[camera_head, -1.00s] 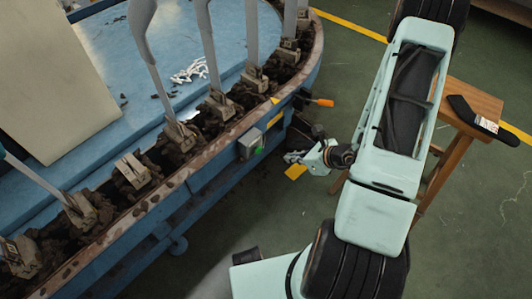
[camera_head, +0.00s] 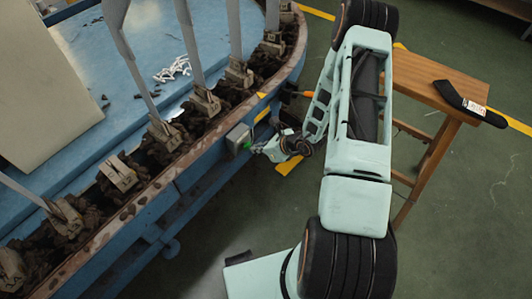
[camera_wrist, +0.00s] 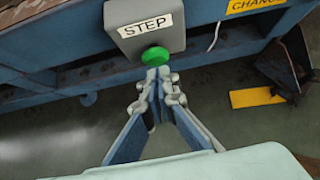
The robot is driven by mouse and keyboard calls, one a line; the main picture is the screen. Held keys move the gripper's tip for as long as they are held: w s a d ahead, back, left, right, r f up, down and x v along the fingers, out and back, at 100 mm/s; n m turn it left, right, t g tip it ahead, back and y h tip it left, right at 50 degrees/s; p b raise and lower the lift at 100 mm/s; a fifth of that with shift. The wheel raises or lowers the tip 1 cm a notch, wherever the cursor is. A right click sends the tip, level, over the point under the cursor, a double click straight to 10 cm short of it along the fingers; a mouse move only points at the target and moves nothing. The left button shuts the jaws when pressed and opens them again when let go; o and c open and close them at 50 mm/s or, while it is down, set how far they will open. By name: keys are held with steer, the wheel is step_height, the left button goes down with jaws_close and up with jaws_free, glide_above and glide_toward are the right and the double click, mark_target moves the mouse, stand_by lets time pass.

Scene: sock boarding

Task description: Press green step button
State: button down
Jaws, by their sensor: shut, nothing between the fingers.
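The green step button (camera_wrist: 155,56) sits on the lower front of a grey box labelled STEP (camera_wrist: 146,27) in the wrist view. In the head view the grey box (camera_head: 237,136) is fixed to the outer side of the blue round machine, with the green button (camera_head: 247,144) facing my arm. My gripper (camera_wrist: 159,73) is shut and empty, its fingertips just below the button in the wrist view. The tips overlap or nearly touch the button's lower edge; I cannot tell if they make contact. In the head view my gripper (camera_head: 257,148) is right beside the button.
The blue machine (camera_head: 205,177) curves along the left, with upright grey forms (camera_head: 188,52) on its rim. A wooden stool (camera_head: 430,85) with a dark sock (camera_head: 468,104) stands at right. A yellow CHANGE label (camera_wrist: 257,4) is right of the box. Open green floor lies at lower right.

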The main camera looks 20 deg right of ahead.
steer(key=shift+w+a, duration=0.3)
steer(key=shift+w, duration=0.1)
